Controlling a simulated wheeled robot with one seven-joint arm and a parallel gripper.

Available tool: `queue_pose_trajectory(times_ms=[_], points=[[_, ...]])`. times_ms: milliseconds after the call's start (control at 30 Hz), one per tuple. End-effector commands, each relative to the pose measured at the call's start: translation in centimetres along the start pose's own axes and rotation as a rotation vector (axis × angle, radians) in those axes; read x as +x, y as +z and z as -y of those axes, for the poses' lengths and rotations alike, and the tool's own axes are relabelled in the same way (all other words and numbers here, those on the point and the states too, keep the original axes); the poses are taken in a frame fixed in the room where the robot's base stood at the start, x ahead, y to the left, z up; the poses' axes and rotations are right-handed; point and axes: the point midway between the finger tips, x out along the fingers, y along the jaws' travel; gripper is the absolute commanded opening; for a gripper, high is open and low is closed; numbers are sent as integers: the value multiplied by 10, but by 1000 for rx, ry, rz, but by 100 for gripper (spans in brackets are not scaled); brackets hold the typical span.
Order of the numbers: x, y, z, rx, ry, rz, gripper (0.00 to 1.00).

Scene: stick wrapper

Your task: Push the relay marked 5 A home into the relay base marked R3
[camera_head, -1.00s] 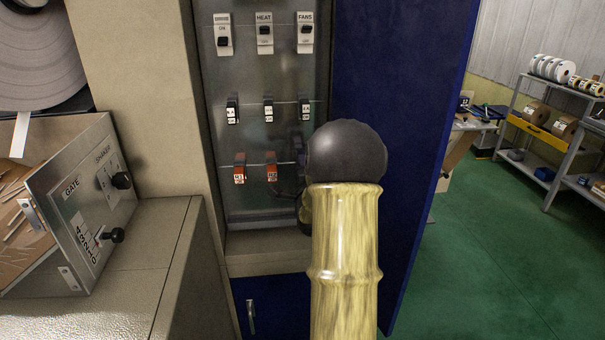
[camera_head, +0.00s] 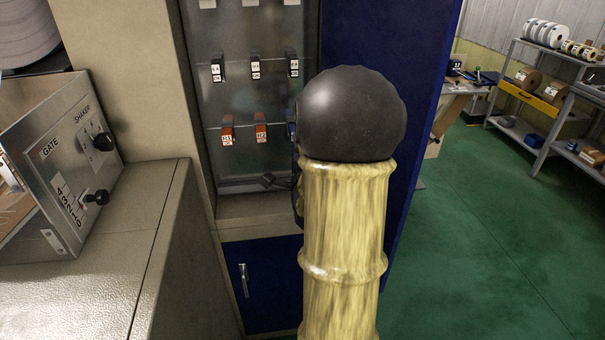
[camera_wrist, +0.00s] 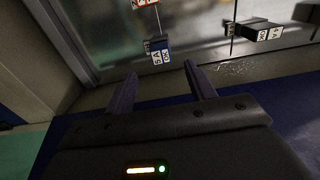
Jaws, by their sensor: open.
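One label seems to read 5 A; the other is too small to read surely. In the head view, a blue piece (camera_head: 291,128) shows at the right end of the lower row, beside the red R2 block (camera_head: 260,131), mostly covered by my arm. I cannot tell relay from base there, or how deep the relay sits. My gripper (camera_wrist: 160,70) is open and empty, its two fingers apart and pointing towards the blue block.
The red R1 block (camera_head: 227,131) stands left of R2. Several black labelled blocks (camera_head: 254,66) form the row above. The blue cabinet door (camera_head: 345,40) stands open on the right. A grey counter (camera_head: 90,240) with a gate and shaker panel (camera_head: 75,150) is on the left.

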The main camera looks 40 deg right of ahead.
Motion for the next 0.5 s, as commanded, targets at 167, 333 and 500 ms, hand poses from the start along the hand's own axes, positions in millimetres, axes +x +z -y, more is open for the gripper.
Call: queue_pose_trajectory(times_ms=[167, 333, 500], points=[[-32, 0, -2, -2, -2, 0, 55], [-42, 0, -4, -1, -5, 1, 55], [-49, 0, -4, -1, -5, 3, 55]])
